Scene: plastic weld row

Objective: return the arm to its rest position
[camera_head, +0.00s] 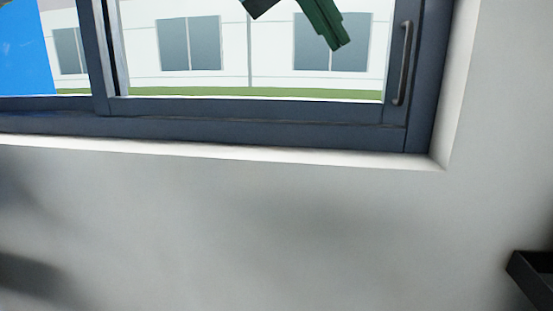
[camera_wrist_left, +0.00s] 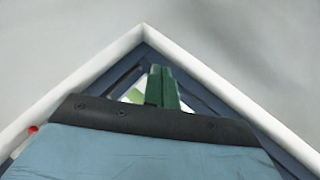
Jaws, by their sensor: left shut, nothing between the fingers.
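My left gripper (camera_head: 337,41) shows at the top of the head view, in front of the window. Its green fingers point down and to the right, and the rest of the arm is cut off by the top edge. In the left wrist view the green fingers (camera_wrist_left: 160,74) are together with nothing between them. They stick out beyond a dark edge and a blue-grey surface that fills the lower part. My right gripper is in neither view.
A dark-framed window (camera_head: 260,128) with a handle (camera_head: 404,62) and a white sill spans the upper head view. The grey wall (camera_head: 250,220) below it is bare. A dark box-like thing (camera_head: 528,277) sits at the lower right edge. A blue shape (camera_head: 25,50) shows at upper left.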

